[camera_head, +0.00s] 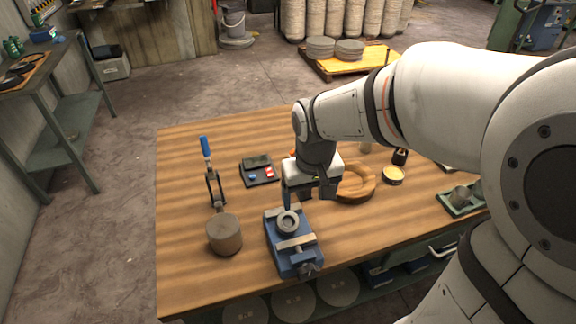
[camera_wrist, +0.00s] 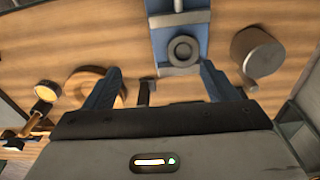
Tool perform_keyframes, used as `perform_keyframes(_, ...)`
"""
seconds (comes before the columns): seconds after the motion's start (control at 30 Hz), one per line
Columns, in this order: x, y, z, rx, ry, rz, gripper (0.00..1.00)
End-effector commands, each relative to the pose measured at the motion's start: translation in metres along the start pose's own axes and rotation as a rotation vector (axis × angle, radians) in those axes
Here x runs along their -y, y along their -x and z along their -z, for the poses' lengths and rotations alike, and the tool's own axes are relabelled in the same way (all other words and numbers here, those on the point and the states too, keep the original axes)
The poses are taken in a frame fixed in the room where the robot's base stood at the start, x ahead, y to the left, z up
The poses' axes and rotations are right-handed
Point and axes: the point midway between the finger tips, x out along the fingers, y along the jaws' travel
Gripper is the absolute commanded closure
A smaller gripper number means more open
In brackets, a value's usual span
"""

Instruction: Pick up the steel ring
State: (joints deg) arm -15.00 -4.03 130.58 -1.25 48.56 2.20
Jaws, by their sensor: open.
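The steel ring (camera_head: 288,222) is a small grey ring lying flat on the blue vise (camera_head: 281,253), near its far end. In the wrist view the ring (camera_wrist: 184,50) shows on the vise (camera_wrist: 158,8), ahead of and between my fingers. My gripper (camera_head: 307,201) is above the table just behind the ring, apart from it as far as I can tell. In the wrist view my gripper (camera_wrist: 160,78) has its two blue-grey fingers spread wide with nothing held between them.
A grey cylinder (camera_head: 224,235) and a blue-handled clamp (camera_head: 212,175) stand left of the vise. A small panel with coloured buttons (camera_head: 260,171) lies behind. A wooden ring (camera_head: 356,185), a round tin (camera_head: 393,175) and a green tray (camera_head: 459,201) are to the right. The front-left tabletop is clear.

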Motion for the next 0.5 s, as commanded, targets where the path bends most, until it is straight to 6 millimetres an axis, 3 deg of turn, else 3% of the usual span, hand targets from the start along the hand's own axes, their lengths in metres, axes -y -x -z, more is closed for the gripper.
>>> perform_keyframes(0.03,0.009,-0.013,0.010,0.026,0.028,0.001,0.21)
perform_keyframes(0.2,0.030,-0.040,0.029,0.071,0.083,0.001,0.21)
perform_keyframes(0.5,0.036,-0.069,0.033,0.088,0.101,0.000,0.21)
